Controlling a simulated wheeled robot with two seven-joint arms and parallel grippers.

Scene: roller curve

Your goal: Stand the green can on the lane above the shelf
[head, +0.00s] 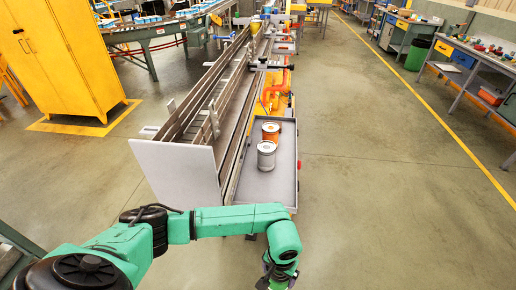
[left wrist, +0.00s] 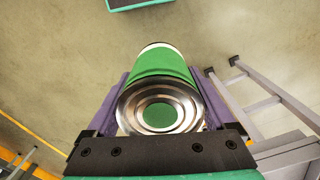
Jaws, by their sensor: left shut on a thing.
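My left gripper (head: 279,281) is at the bottom edge of the head view, in front of the shelf and over the floor. In the left wrist view its purple fingers (left wrist: 160,76) are shut on the sides of the green can (left wrist: 160,62). The can's silver-rimmed end faces the camera. The grey shelf (head: 283,182) is a shallow tray carrying an orange can (head: 271,131) and a grey can (head: 266,155). The long lane (head: 233,117) with metal rails runs away beside the shelf, on its left. My right gripper is not in view.
A pale upright panel (head: 177,172) closes the near left end of the rails. Orange parts (head: 276,92) stand beyond the shelf. The front of the shelf is bare, and open floor (head: 390,190) lies to the right. A yellow cabinet (head: 62,60) stands far left.

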